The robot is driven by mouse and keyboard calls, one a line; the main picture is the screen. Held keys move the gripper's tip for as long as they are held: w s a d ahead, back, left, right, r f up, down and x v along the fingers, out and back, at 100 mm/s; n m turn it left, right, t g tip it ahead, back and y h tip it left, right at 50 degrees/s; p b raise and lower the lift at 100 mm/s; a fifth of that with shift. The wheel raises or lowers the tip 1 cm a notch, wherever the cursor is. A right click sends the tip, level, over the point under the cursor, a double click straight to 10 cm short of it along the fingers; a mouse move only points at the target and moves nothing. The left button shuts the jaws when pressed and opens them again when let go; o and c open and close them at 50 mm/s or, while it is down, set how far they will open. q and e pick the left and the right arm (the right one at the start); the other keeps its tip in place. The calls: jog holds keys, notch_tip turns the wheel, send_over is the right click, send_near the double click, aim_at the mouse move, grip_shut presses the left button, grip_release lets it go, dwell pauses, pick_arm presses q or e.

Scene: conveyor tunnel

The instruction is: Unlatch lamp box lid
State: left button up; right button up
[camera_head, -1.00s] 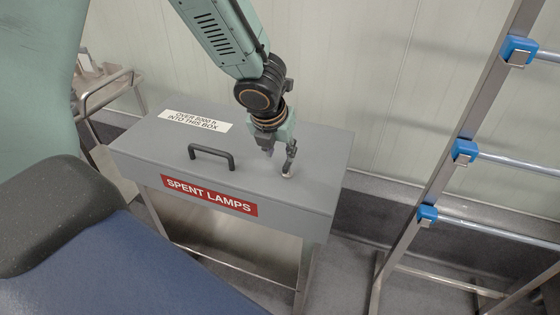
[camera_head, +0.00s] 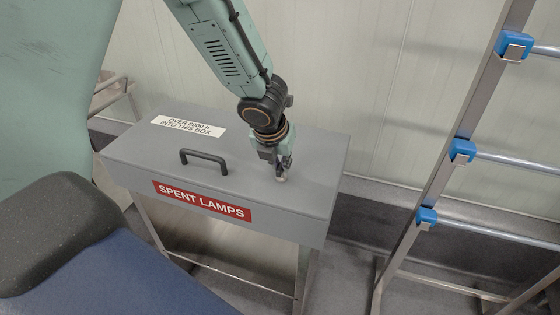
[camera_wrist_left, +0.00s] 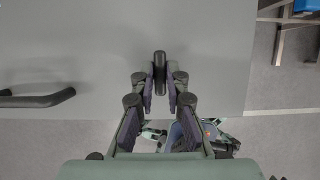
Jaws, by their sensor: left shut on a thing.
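The lamp box is a grey box on metal legs, with a red SPENT LAMPS label on its front. Its grey lid (camera_head: 140,150) is down flat. A black bar handle (camera_head: 205,160) stands on the lid; part of it shows at the left of the left wrist view (camera_wrist_left: 35,99). My left gripper (camera_head: 281,176) points down at the lid's right part. In the left wrist view its fingers (camera_wrist_left: 164,88) are closed in on a small dark upright latch (camera_wrist_left: 159,66). In the head view the fingers hide most of this latch. My right gripper is not in view.
A metal rack with blue clamps (camera_head: 461,151) and horizontal bars stands at the right. A pale panelled wall (camera_head: 370,70) is behind the box. A metal trolley (camera_head: 110,95) is partly visible at the left. Grey floor shows between box and rack.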

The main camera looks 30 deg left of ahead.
pick_arm(q)
jog(key=shift+s+a, duration=0.1)
jog(key=shift+s, duration=0.05)
grip_shut()
jog(key=shift+d, duration=0.2)
jog(key=shift+a, duration=0.1)
